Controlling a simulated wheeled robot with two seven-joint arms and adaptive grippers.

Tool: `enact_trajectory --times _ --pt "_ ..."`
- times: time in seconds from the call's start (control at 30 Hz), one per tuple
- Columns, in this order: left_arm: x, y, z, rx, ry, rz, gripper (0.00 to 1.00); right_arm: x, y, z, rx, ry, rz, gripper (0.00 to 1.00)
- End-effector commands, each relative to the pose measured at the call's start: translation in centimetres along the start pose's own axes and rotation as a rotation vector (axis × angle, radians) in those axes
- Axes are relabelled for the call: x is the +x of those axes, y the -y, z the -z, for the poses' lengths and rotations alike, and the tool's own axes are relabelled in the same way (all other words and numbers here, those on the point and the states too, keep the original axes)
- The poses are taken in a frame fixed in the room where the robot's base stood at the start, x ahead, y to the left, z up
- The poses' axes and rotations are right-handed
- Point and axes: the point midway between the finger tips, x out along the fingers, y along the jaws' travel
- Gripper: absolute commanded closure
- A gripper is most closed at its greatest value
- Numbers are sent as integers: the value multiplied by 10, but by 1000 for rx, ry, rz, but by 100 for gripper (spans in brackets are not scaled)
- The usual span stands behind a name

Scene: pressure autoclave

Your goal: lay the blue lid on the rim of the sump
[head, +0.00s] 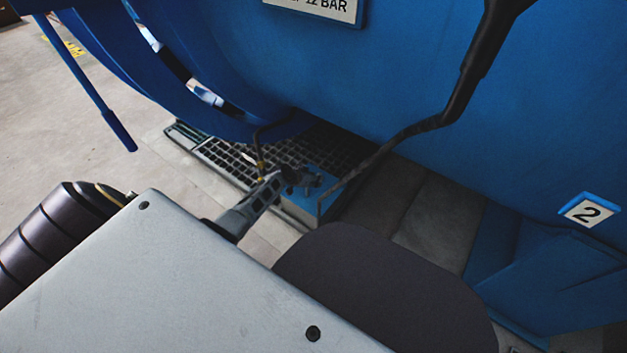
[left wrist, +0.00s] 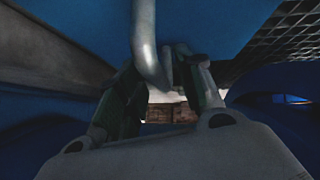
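The blue lid (head: 322,180) appears as a small blue slab beside the floor grating, in front of the big blue vessel. A blue surface, likely the lid, fills the top of the left wrist view (left wrist: 215,22). My left gripper (head: 300,180) is at the slab's left edge and partly covers it. In the left wrist view a bent grey bar (left wrist: 145,40) runs down between the two fingers of the left gripper (left wrist: 165,75). I cannot tell if they press on it. The sump's rim cannot be made out. My right gripper is not in view.
The dark grating (head: 225,157) lies under the vessel (head: 400,70). A black pipe (head: 465,85) comes down close to the slab, and a thin pipe (head: 258,150) hangs left of my gripper. Bare floor (head: 60,120) is free at the left.

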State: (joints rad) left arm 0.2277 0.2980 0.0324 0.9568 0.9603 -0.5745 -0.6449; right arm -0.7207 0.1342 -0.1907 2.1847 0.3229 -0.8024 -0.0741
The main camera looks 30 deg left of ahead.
Motion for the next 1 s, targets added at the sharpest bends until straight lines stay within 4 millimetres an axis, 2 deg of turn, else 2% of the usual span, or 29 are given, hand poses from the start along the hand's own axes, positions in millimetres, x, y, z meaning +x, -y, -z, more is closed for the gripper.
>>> enact_trajectory --times 0.47,1.0 --pt "-2 0 -4 1 5 0 61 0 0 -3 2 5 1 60" --pt "-29 0 -3 2 4 1 61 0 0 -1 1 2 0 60"
